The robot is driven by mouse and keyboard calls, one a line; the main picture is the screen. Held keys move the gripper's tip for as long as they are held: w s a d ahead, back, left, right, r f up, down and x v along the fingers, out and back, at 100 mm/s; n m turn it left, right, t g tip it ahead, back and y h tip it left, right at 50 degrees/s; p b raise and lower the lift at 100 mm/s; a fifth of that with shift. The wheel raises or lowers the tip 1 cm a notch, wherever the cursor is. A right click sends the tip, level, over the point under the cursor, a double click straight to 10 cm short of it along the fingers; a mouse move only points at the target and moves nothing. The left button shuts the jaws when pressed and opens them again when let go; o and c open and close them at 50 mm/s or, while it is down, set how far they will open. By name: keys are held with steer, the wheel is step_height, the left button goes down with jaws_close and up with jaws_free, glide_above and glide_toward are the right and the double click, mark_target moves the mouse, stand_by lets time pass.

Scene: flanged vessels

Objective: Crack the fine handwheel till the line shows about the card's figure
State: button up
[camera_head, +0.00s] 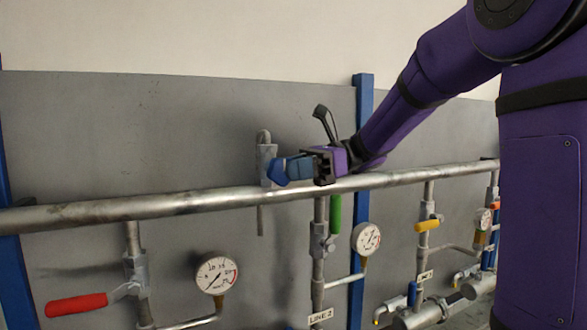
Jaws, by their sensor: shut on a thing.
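My gripper (283,170) reaches in from the right, its blue fingers shut at a grey upright fitting (266,163) above the long pipe. What the fingers hold is mostly hidden by them; its place on the fitting fits the fine handwheel, but no wheel rim shows clearly. A round white gauge (367,238) stands right of the middle branch, which carries a "LINE 2" label (320,317). Its needle is too small to read surely. Another gauge (217,274) is at lower left. I cannot make out a card with a figure.
A long horizontal pipe (120,210) crosses below my gripper. Valve levers hang on the branches: red (76,305), green (335,214) and yellow (428,226). A blue post (363,100) stands behind my wrist. The grey panel (170,120) left of the fitting is clear.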

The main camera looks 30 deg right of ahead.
steer(key=o, duration=0.6)
steer(key=shift+o, duration=0.2)
steer(key=shift+d, duration=0.1)
steer(key=d, duration=0.3)
steer(key=d+r, duration=0.1)
steer(key=d, duration=0.6)
steer(key=shift+d+r, duration=0.2)
steer(key=shift+d, duration=0.1)
steer(key=shift+a, duration=0.1)
